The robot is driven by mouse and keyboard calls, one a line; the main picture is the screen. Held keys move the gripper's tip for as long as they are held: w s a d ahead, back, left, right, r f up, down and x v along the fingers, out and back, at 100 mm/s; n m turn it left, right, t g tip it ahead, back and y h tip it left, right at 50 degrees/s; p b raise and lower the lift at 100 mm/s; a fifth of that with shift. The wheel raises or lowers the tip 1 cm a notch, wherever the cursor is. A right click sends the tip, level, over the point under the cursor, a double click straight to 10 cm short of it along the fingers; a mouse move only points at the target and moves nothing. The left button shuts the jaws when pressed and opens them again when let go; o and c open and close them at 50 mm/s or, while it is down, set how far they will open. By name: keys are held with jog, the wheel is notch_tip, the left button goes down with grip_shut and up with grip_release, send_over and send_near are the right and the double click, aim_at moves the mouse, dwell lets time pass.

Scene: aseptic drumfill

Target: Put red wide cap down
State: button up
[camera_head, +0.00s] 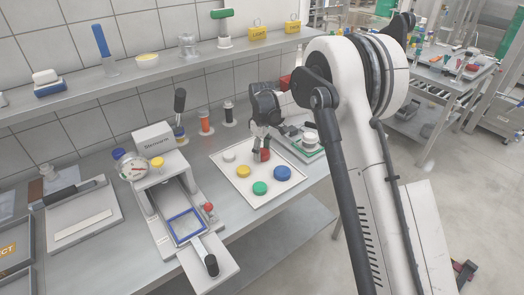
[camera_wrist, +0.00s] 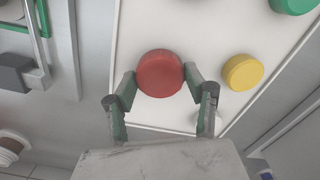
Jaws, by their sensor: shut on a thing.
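The red wide cap (camera_wrist: 160,74) is between the two fingertips of my gripper (camera_wrist: 159,82) in the wrist view, and both fingers touch its sides. In the head view, the red cap (camera_head: 265,155) shows over the far right part of the white tray (camera_head: 254,199), with my gripper (camera_head: 261,146) at it. The tray's surface is behind the cap in the wrist view. I cannot tell whether the cap touches the tray or hangs just above it.
On the tray are a yellow cap (camera_head: 242,171), a green cap (camera_head: 260,188), a blue cap (camera_head: 282,173) and a white cap (camera_head: 229,156). A press-like device (camera_head: 160,175) stands to the left. A scale-like device with a white item (camera_head: 309,138) is at the right.

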jog(key=shift+f, duration=0.2)
jog(key=o, duration=1.5)
jog(key=shift+r, duration=0.2)
